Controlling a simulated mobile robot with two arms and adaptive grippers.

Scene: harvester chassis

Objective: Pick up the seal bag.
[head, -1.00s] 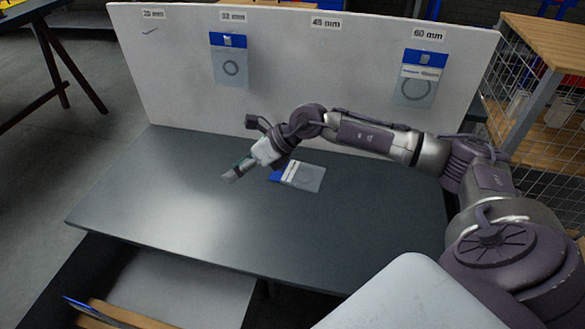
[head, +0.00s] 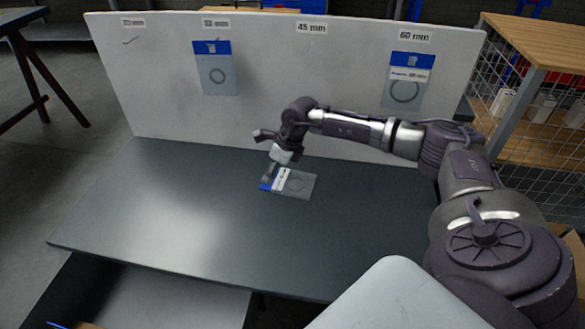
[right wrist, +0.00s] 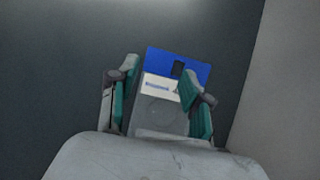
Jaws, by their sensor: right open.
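The seal bag (head: 298,184) lies flat on the dark table, a clear bag with a ring in it and a blue and white header at its left end. My right gripper (head: 268,177) is above the bag's header end, pointing down. In the right wrist view the bag (right wrist: 162,113) shows between the two open fingers (right wrist: 155,92), with its blue header (right wrist: 192,66) beyond the fingertips. The right finger overlaps the bag's edge in the picture; I cannot tell whether it touches. The gripper base hides the bag's near end. My left gripper is not in view.
A white board (head: 265,110) stands along the table's back edge. Two similar bags hang on it, under 32 mm (head: 214,68) and 60 mm (head: 407,80). The table (head: 180,215) is clear at left and front. A wire-sided shelf (head: 530,100) stands at right.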

